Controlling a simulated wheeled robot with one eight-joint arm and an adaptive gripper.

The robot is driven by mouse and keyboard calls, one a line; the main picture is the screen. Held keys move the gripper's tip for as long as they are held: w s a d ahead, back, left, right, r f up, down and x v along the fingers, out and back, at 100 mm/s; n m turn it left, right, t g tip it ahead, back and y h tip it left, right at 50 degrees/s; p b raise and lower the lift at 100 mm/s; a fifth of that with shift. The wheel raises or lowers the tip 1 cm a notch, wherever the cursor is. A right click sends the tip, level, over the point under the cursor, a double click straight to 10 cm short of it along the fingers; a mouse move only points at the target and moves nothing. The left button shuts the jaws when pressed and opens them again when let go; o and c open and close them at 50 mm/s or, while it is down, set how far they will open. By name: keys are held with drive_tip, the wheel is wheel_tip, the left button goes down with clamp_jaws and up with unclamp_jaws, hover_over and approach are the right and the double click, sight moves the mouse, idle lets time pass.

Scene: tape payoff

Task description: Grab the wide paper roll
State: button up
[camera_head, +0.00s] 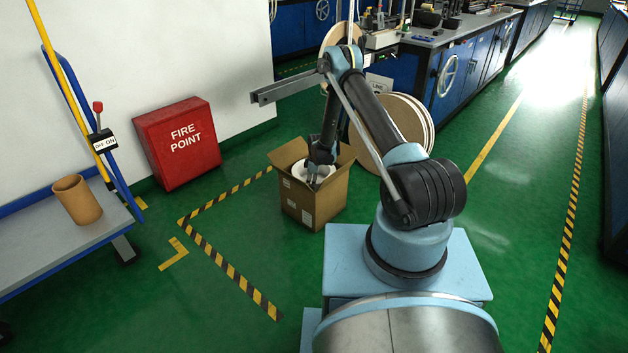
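A white roll (299,170) sits inside an open cardboard box (318,203) on the floor; it may be the wide paper roll, but I cannot be sure. My gripper (314,180) points down into the box at the white roll's right side. It overlaps the roll in the picture; whether it touches it I cannot tell. The fingers are small and dark, and their opening is unclear. The lower part of the roll is hidden by the box walls.
A brown open cylinder (78,203) stands on a grey cart (40,246) at the left. A red FIRE POINT box (178,142) stands by the wall. Large pale discs (409,121) stand behind my arm, near the blue workbench (459,75). Green floor at the right is clear.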

drive_tip(key=shift+f, duration=0.3)
clamp_jaws()
drive_tip(key=shift+r, duration=0.2)
